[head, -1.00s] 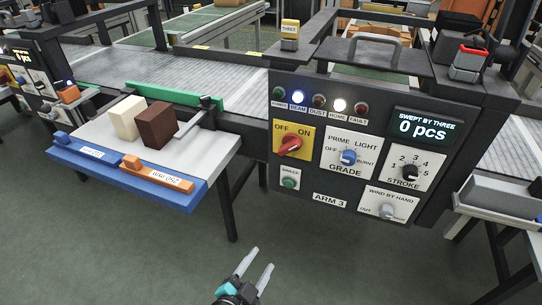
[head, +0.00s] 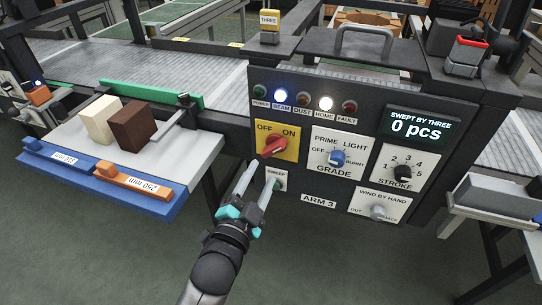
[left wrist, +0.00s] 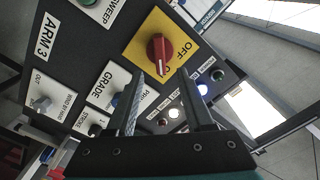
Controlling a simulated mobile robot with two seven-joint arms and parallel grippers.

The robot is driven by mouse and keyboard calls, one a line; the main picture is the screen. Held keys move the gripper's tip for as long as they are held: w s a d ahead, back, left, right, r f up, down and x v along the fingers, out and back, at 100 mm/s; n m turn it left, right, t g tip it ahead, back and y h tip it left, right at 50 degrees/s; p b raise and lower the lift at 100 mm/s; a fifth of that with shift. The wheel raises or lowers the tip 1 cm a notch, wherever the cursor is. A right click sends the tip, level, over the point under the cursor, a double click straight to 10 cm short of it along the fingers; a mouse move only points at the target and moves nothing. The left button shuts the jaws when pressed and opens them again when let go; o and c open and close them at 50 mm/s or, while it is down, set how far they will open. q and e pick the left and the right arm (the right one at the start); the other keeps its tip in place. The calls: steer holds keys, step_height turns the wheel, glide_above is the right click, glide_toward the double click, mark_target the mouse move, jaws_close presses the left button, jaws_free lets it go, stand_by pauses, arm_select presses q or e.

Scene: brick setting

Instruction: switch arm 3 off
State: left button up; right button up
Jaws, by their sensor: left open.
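The ARM 3 panel (head: 355,190) carries a yellow OFF/ON plate (head: 260,152) with a red rotary knob (head: 275,146). The knob is turned toward the ON side, at upper right. It also shows in the left wrist view (left wrist: 159,53), just beyond the fingers. My left gripper (head: 262,172) is open and empty, just below the knob and in front of the sweep plate; its fingers also show in the left wrist view (left wrist: 164,85). They look apart from the knob. The ON label is mostly hidden in the wrist view. My right gripper is not in view.
The blue grade knob (head: 337,157), the black stroke knob (head: 403,172) and a green sweep button (head: 277,184) are close by. The beam lamp (head: 280,96) and home lamp (head: 326,103) glow white. A tray (head: 190,162) with two blocks stands left.

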mark_target(273, 153)
arm_select(q)
steer(key=b+x, duration=0.1)
steer(key=x, duration=0.5)
steer(key=shift+w, duration=0.2)
steer(key=shift+w+d, duration=0.25)
steer(key=shift+w, duration=0.4)
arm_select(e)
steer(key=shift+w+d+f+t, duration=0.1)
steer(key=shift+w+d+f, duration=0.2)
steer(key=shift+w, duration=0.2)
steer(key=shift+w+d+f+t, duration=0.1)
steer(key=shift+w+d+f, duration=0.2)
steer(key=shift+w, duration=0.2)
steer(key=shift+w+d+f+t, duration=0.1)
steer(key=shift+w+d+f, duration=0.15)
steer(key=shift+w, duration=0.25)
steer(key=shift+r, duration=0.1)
arm_select(q)
jaws_close()
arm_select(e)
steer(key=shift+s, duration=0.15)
